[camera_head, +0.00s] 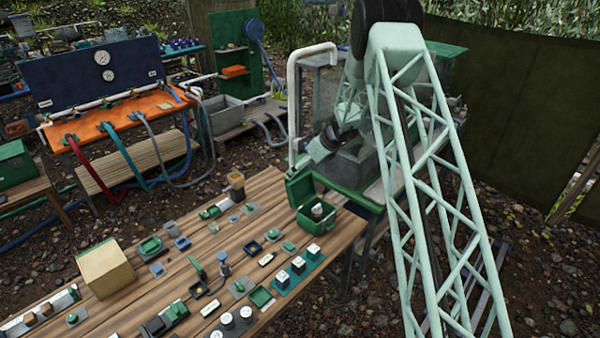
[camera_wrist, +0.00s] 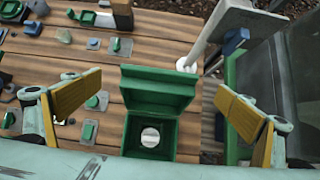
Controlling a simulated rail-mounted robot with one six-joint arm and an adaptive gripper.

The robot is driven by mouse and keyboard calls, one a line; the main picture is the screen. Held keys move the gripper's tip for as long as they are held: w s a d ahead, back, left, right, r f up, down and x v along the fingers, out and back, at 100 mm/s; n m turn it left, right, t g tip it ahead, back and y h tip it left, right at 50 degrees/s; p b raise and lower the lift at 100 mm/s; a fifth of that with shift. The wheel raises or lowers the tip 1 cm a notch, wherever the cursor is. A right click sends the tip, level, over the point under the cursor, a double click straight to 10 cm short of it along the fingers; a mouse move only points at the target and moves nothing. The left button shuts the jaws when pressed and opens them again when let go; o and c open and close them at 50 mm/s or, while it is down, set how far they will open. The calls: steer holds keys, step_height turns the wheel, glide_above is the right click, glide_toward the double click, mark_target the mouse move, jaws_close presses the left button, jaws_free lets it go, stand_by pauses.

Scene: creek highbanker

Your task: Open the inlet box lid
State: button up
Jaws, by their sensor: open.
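A small green box (camera_head: 326,213) stands at the right end of the wooden table; it appears to be the inlet box. Its green lid (camera_head: 298,188) is raised, standing up from the left edge in the head view. In the wrist view the lid (camera_wrist: 158,87) stands open above the box (camera_wrist: 190,140), and a pale round knob (camera_wrist: 150,137) shows inside. My gripper (camera_wrist: 159,90) is open and empty, its two tan-padded fingers wide apart on either side of the lid, with gaps to both sides. In the head view the fingers are hard to make out.
Small green, grey and white parts (camera_head: 288,275) cover much of the table (camera_head: 340,228). A white pipe (camera_head: 292,100) rises just behind the box. A green-framed machine (camera_head: 345,190) stands to its right. A tan block (camera_head: 105,268) sits at the left.

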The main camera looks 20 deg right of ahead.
steer(key=v, duration=0.6)
stand_by(0.7)
